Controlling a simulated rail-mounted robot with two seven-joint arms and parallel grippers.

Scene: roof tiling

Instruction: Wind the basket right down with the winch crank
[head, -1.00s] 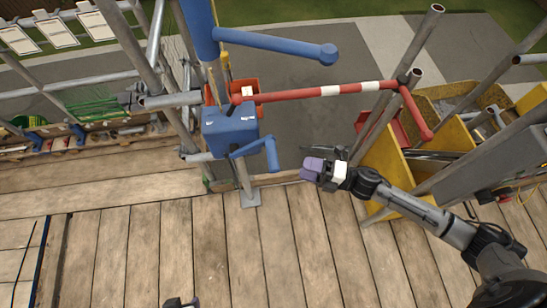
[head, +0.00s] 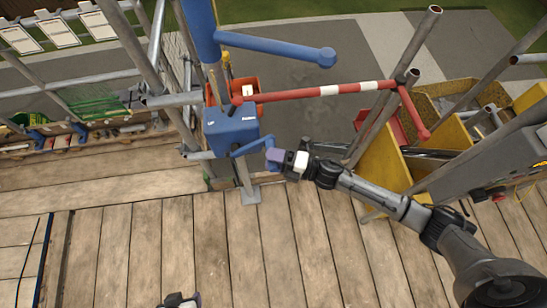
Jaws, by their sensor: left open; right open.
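The blue winch box (head: 231,130) is mounted on a grey post at the deck's edge. Its blue crank arm (head: 250,147) sticks out to the right. My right gripper (head: 272,158) has its purple fingers at the crank's outer end and hides the handle there. It is open; I cannot tell whether it touches the handle. My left gripper (head: 179,302) is open at the bottom edge, over the deck, partly cut off by the frame. An orange-red container (head: 247,90), possibly the basket, shows behind the winch, partly hidden by the post.
A blue hoist arm (head: 275,46) reaches out above the winch. A red-and-white bar (head: 320,92) crosses behind it to the right. Yellow panels (head: 388,150) and scaffold tubes stand at the right. The plank deck (head: 150,250) is largely clear.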

